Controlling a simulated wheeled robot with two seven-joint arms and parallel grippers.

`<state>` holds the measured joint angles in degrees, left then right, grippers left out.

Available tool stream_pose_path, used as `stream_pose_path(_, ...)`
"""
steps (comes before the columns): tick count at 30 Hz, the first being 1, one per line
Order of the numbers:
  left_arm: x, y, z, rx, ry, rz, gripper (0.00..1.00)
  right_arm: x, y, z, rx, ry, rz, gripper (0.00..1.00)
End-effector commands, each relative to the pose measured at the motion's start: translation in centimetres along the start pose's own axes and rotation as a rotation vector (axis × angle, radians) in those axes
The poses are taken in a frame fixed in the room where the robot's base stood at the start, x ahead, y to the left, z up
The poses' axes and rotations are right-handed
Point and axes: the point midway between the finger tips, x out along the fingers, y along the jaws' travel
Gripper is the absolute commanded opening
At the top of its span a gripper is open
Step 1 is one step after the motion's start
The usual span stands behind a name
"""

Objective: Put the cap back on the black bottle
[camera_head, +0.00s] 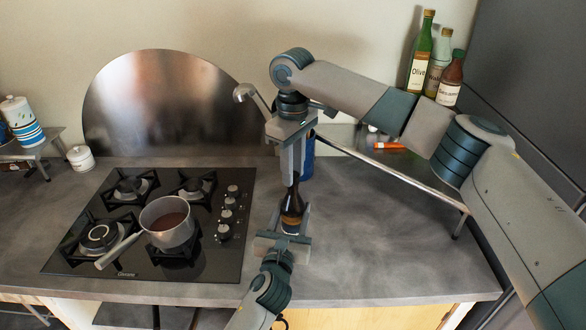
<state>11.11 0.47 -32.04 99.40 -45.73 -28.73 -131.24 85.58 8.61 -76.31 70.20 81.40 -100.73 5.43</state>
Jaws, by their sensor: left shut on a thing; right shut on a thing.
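The black bottle (291,203) stands upright over the counter, right of the stove, with a dark body and an orange-brown band low on it. My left gripper (291,223) comes from the front edge and is shut on the bottle's lower body. My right gripper (293,174) points down directly above the bottle and is shut at the top of its neck. The cap is hidden between the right fingers. I cannot tell whether the cap touches the neck, or whether the bottle's base rests on the counter.
A black gas stove (215,262) with a saucepan (168,225) of brown liquid is at left. A blue object (308,158) stands behind my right gripper. A metal rack (420,176) and several bottles (420,55) are at back right. The counter (400,255) at right is clear.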

Motion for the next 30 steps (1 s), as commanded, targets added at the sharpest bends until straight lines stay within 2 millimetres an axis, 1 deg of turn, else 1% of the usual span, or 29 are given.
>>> stream_pose_path(1,0.0,0.0,0.0,0.000,0.001,0.000,0.00,0.0,0.0,0.0,0.068,0.001,-0.001,0.00)
stream_pose_path(3,0.0,0.0,0.0,0.000,0.000,0.000,0.00,0.0,0.0,0.0,0.123,0.001,0.001,0.00)
stream_pose_path(7,0.0,0.0,0.0,0.000,0.000,0.000,0.00,0.0,0.1,0.0,0.116,0.001,0.002,0.00)
stream_pose_path(8,0.0,0.0,0.0,0.000,0.000,0.000,0.00,0.0,0.1,0.0,0.116,0.001,0.002,0.32)
stream_pose_path(9,0.0,0.0,0.0,0.000,0.000,0.000,0.00,0.0,0.1,0.0,0.115,0.001,0.002,0.42)
stream_pose_path(10,0.0,0.0,0.0,0.000,0.000,0.000,0.00,0.0,0.1,0.0,0.115,0.001,0.002,0.47)
stream_pose_path(22,0.0,0.0,0.0,0.000,0.001,0.000,0.00,-0.3,0.0,0.0,0.113,0.001,0.001,0.47)
stream_pose_path(26,0.0,0.0,0.0,0.000,0.001,0.000,0.00,-1.2,0.0,-0.1,0.113,0.001,0.001,0.47)
stream_pose_path(30,0.0,0.0,0.0,0.000,0.001,0.000,0.00,-3.0,0.0,-0.1,0.113,0.002,0.002,0.47)
